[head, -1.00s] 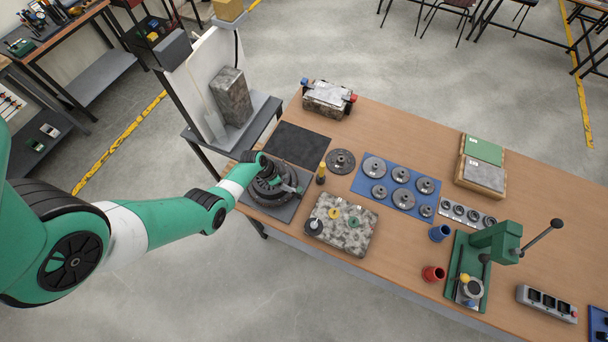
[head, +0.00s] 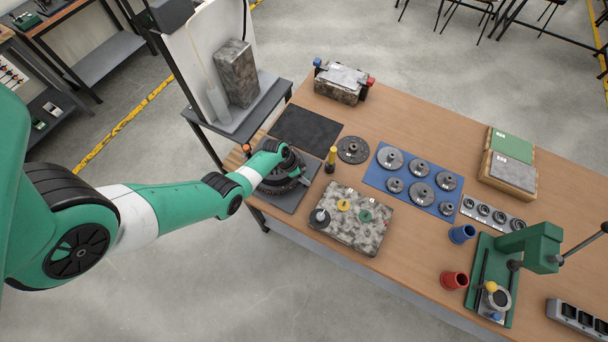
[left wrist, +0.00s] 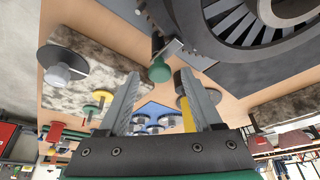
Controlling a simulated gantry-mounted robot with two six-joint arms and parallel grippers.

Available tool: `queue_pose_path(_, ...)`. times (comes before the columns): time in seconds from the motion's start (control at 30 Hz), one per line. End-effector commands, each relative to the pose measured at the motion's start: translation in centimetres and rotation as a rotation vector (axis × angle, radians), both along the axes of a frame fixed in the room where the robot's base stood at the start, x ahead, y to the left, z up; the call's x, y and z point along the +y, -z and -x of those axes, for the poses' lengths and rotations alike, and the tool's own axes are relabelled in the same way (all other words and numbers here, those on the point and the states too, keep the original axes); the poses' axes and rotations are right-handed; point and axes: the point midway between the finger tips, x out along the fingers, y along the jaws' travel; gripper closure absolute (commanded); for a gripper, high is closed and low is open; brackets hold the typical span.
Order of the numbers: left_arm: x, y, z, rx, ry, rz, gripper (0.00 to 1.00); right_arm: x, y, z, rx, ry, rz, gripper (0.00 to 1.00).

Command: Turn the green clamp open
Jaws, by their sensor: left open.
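A green-tipped clamp handle (left wrist: 159,68) shows in the left wrist view, at the edge of a dark, slotted round fixture (left wrist: 255,30). The fixture also shows in the head view (head: 278,180), on a grey plate at the table's near left corner. My left gripper (left wrist: 160,88) is open and empty, with its two fingers on either side of the handle's line of sight. The handle appears just beyond the fingertips; I cannot tell if they touch. In the head view my wrist covers much of the fixture, and the green handle cannot be made out there.
A yellow-topped post (head: 331,158) stands close right of the fixture. A mottled plate (head: 345,238) with small coloured discs lies nearby. A black mat (head: 306,128) lies behind. A blue mat (head: 385,182) with several gears and a green press (head: 530,245) are further right.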

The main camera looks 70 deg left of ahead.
Motion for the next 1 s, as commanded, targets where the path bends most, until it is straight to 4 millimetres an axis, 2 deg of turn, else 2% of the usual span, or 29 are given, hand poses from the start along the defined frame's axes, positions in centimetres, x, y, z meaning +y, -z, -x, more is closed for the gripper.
queue_pose_path(0.3,-0.02,0.20,-0.11,0.000,0.000,0.000,0.34,0.00,0.24,0.02,-0.001,0.000,0.000,0.50)
queue_pose_path(0.67,-0.02,0.22,-0.10,0.001,0.000,0.000,0.98,0.00,0.25,0.01,0.000,0.000,0.000,0.50)
queue_pose_path(1.0,-0.04,0.21,-0.09,0.001,-0.012,0.000,1.00,0.00,0.18,0.01,0.000,0.000,0.000,0.50)
